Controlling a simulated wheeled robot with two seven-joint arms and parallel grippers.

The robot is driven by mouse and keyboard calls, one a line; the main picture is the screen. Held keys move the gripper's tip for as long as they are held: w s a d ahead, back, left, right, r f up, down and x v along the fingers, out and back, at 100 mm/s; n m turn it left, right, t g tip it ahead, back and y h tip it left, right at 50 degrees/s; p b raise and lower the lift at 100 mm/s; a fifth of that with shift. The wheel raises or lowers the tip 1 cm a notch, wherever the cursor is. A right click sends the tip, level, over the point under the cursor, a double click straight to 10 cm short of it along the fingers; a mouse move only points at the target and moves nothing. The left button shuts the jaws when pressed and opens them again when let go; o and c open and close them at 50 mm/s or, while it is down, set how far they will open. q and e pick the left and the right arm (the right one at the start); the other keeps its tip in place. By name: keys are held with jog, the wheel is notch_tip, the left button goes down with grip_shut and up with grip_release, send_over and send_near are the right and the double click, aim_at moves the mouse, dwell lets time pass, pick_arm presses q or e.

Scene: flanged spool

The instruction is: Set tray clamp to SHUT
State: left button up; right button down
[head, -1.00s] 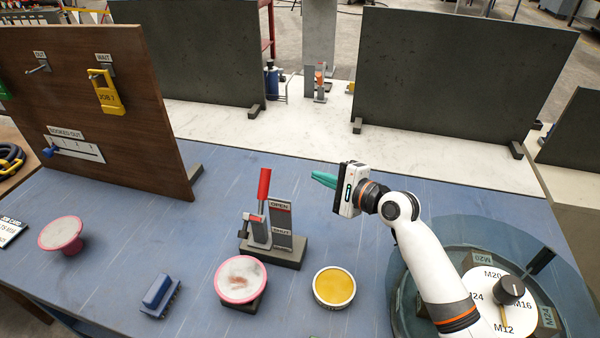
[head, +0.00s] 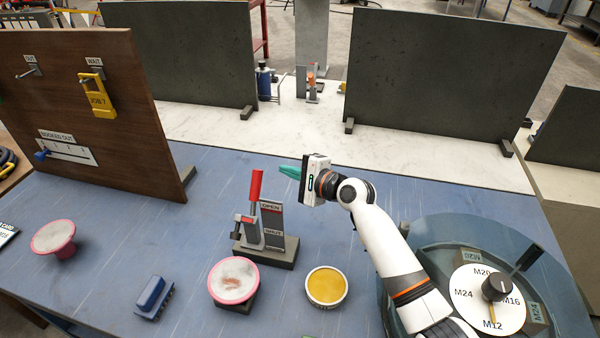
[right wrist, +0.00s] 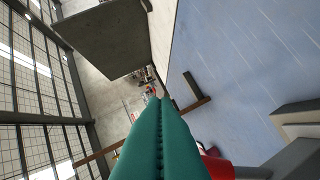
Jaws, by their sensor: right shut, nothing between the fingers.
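The tray clamp (head: 266,245) stands on a dark base on the blue bench. Its red handle (head: 256,186) points up, leaning slightly, beside the upright plate with the OPEN label (head: 271,207) above and the SHUT label (head: 273,232) below. My right gripper (head: 282,169) has teal fingers that are shut and empty, a little right of the handle's top and apart from it in the picture. In the right wrist view the shut fingers (right wrist: 159,105) fill the lower middle, and part of the red handle (right wrist: 218,168) shows beside them. My left gripper is out of view.
A brown board (head: 110,110) stands at left, a dial drum (head: 455,260) at right. Bench behind the clamp is clear.

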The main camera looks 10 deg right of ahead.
aim_at(259, 166)
jog(key=a+p, duration=0.1)
jog(key=a, duration=0.1)
jog(key=a+r+p, duration=0.1)
jog(key=a+p, duration=0.1)
jog(key=shift+a, duration=0.25)
jog(key=shift+f, duration=0.1)
jog(key=s+r+n+t+b, duration=0.1)
jog(key=s+a+n+t+b, duration=0.1)
jog(key=n+b, duration=0.1)
jog(key=shift+s+r+y, duration=0.2)
jog(key=shift+r+y, duration=0.1)
jog(key=shift+r, duration=0.25)
